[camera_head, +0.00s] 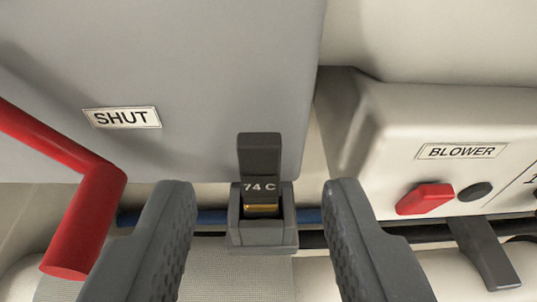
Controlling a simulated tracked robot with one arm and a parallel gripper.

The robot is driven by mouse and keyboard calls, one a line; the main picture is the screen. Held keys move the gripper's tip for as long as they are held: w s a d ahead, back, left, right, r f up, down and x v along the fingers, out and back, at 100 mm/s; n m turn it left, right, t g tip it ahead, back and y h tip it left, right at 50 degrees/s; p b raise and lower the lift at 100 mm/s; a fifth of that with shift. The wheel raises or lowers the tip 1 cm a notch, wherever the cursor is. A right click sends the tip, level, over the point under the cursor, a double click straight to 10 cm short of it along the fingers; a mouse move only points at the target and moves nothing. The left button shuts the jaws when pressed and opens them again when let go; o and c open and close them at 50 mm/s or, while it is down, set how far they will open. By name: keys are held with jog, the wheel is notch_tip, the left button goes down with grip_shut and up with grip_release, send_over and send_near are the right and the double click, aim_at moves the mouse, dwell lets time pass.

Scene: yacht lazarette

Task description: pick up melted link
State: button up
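The link (262,208) shows as a small brass-coloured piece low in a dark grey holder (264,236) marked "74 C". A dark upright tab (259,154) stands above it, in front of the grey panel. Whether the link is melted cannot be told from here. My gripper (258,190) is open, with one dark ribbed finger to the left of the holder and one to the right. Both fingers are apart from the holder, and nothing is between them except the view of it.
A red bent handle (85,205) is close to the left finger. A grey panel labelled "SHUT" (122,117) fills the upper left. A box labelled "BLOWER" (462,152) with a red switch (425,198) is at right. Blue and black lines run behind the holder.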

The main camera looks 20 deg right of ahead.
aim_at(260, 154)
jog(key=x, duration=0.2)
jog(key=shift+w, duration=0.25)
grip_shut()
dwell(1.2)
